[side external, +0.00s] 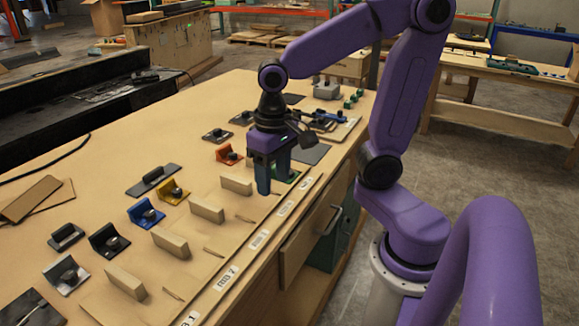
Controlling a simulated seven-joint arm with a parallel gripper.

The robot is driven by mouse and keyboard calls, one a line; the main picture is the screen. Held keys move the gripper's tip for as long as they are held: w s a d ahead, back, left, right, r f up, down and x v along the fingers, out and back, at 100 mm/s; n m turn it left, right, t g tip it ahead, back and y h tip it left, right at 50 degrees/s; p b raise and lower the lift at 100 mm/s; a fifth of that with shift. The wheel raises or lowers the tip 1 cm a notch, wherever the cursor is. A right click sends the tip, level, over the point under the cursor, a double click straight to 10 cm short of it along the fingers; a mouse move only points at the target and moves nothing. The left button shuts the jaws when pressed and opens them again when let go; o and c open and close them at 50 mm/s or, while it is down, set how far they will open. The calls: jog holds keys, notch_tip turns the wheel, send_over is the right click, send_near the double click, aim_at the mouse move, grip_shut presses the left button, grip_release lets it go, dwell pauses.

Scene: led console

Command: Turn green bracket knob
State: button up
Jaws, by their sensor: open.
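A small green part, seemingly the green bracket (291,177), shows on the table just right of my gripper's fingers. Most of it is hidden behind my gripper, and I cannot see its knob. My purple gripper (272,182) points down over this spot with its two fingers apart. I see nothing between the fingers. I cannot tell whether the fingers touch the bracket.
Orange (229,154), yellow (173,191), blue (146,213), black (108,240) and silver (66,274) brackets run down the table to the left. Several wooden blocks (206,208) stand before them. A labelled strip (258,240) lines the front edge.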

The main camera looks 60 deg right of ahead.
jog(key=w+d+r+m, duration=0.3)
jog(key=w+d+m, duration=0.5)
jog(key=m, duration=0.7)
jog(key=s+d+r+m, duration=0.2)
jog(key=d+r+m, duration=0.2)
jog(key=d+m, duration=0.95)
jog(key=a+f+m, duration=0.1)
jog(key=f, duration=0.4)
jog(key=a+f+m, duration=0.1)
jog(key=f, duration=0.5)
jog(key=a+f+m, duration=0.1)
jog(key=f, duration=0.5)
jog(key=shift+w+f, duration=0.2)
grip_shut()
